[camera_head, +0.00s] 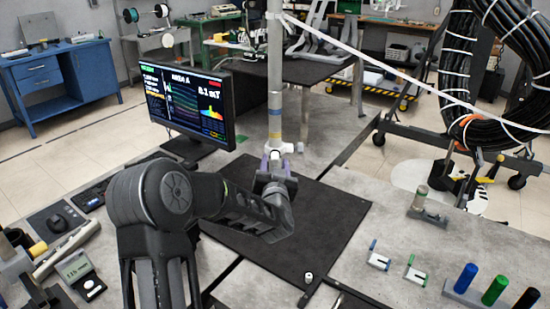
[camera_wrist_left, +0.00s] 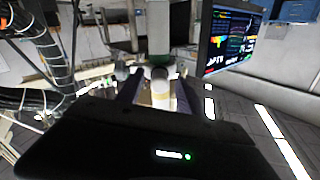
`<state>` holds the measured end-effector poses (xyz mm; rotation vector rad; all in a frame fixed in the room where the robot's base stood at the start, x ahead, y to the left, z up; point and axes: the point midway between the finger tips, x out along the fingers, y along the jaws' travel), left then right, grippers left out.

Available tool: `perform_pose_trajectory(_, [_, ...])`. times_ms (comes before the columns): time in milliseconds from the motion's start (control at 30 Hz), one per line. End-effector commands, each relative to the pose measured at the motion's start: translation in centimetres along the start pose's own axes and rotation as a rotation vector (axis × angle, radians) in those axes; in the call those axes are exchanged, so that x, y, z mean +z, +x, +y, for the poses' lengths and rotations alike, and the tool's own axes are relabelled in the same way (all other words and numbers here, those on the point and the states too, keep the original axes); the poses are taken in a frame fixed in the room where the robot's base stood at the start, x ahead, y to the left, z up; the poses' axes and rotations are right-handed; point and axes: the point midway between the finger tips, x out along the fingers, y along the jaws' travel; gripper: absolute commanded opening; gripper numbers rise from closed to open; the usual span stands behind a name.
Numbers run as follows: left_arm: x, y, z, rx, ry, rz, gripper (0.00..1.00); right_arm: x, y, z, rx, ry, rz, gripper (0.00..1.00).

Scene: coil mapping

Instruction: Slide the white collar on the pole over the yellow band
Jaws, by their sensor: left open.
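The grey pole (camera_head: 275,60) stands upright at the centre of the head view. My right gripper is not in view.
A monitor (camera_head: 186,98) stands left of the pole. A thin white line runs from the pole to a black cable coil (camera_head: 462,70) at right. A dark mat (camera_head: 330,215) lies under my arm. Small fixtures and coloured cylinders (camera_head: 495,290) stand at front right.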

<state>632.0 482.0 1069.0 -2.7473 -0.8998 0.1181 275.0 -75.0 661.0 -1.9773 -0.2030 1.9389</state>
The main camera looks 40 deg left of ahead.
Motion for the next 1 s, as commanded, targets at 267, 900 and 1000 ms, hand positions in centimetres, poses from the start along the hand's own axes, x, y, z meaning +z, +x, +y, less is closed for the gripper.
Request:
perform_pose_trajectory(267, [0.0, 1.9, 0.0, 0.001, 0.001, 0.0, 0.45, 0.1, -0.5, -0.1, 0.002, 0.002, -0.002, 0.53])
perform_pose_trajectory(900, [0.0, 1.8, 0.0, 0.001, 0.001, 0.0, 0.08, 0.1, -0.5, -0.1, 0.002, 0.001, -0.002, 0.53])
perform_pose_trajectory(1000, [0.0, 1.8, 0.0, 0.001, 0.001, 0.0, 0.0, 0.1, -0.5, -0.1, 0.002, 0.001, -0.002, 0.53])
